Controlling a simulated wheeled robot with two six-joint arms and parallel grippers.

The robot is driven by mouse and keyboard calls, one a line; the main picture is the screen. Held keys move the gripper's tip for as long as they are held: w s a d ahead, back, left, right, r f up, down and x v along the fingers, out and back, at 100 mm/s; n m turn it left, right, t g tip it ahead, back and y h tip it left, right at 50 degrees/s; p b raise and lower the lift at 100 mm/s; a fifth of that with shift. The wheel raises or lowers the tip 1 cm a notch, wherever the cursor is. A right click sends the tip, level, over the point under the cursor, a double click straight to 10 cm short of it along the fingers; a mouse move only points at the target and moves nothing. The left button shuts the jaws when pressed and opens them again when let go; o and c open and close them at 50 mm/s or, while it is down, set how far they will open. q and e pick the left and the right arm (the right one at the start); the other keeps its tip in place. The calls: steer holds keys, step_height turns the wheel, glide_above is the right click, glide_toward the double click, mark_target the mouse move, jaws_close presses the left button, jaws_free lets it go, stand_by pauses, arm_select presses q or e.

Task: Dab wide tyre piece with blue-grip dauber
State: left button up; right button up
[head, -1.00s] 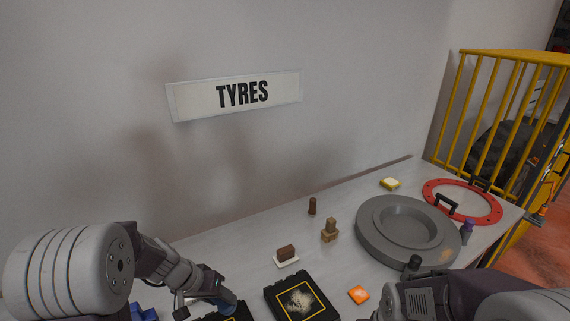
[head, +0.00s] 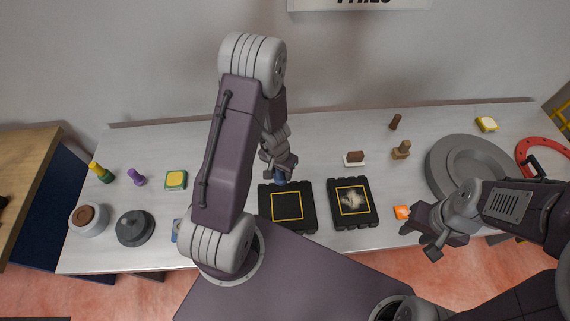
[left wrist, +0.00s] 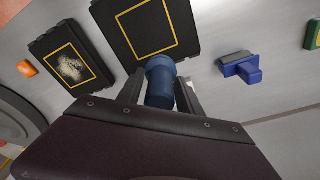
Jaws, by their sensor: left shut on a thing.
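My left gripper (head: 280,178) is shut on the blue-grip dauber (left wrist: 160,82), which points away from the wrist. In the head view the dauber (head: 280,182) is mostly hidden by the gripper, at the back edge of a clean black piece with a yellow square outline (head: 267,215). The same black piece fills the top of the left wrist view (left wrist: 130,38). I cannot tell whether the dauber touches it. A second black piece (head: 338,209), with a pale dusty patch, lies just to its right. My right gripper (head: 424,241) looks open and empty near the front edge.
An orange block (head: 402,212) lies beside the dusty piece. A brown-topped block (head: 354,158) and a wooden stamp (head: 401,151) stand behind. A large grey round dish (head: 440,180) is at right. A blue handled block (left wrist: 240,68) shows in the wrist view. Jars and tools stand left.

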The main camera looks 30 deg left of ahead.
mark_target(281, 179)
arm_select(q)
step_height(281, 179, down, 5)
steer(key=b, duration=0.5)
steer(key=shift+f, duration=0.15)
